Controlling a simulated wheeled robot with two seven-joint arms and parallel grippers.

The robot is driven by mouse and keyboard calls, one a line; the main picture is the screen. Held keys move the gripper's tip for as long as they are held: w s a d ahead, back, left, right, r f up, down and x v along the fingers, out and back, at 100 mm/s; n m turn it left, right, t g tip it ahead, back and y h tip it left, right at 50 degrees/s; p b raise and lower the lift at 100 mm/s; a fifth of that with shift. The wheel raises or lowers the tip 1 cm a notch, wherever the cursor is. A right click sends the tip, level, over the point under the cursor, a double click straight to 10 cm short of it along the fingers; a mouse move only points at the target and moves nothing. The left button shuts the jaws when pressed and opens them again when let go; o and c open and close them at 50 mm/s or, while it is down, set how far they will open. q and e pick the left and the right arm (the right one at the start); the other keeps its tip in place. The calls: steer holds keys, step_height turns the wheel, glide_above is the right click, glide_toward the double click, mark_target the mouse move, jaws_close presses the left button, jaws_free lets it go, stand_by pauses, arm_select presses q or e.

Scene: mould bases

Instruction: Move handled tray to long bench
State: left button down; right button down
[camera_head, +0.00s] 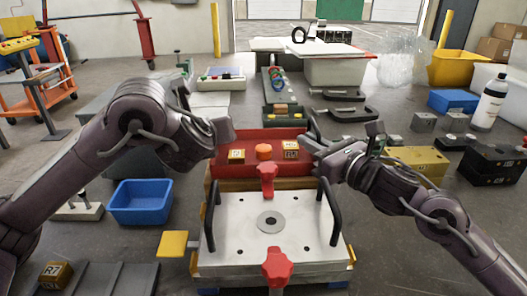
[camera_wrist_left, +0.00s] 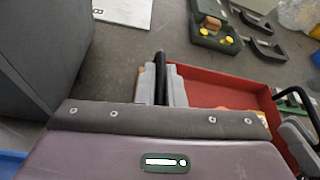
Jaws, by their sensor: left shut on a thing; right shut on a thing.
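The handled tray is a red tray (camera_head: 262,135) with black handles at its left and right ends, in the middle of the head view. It holds wooden blocks (camera_head: 237,154) and an orange knob (camera_head: 264,151). My left gripper (camera_head: 219,130) is at its left end; in the left wrist view the gripper (camera_wrist_left: 161,88) is shut around the black handle, with the red tray (camera_wrist_left: 225,90) beyond. My right gripper (camera_head: 318,144) is shut on the right handle (camera_head: 313,127). I cannot tell whether the tray touches anything below. I cannot pick out the long bench with certainty.
A mould base (camera_head: 230,236) with black handles and red knobs stands just in front of the tray. A blue bin (camera_head: 140,202) is at left, a yellow block (camera_head: 420,160) and black blocks at right. Green cases and clamps (camera_head: 343,105) lie behind.

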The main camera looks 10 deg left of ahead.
arm_select(q)
steer(key=shift+r+p, duration=2.4)
steer(key=shift+r, duration=0.2)
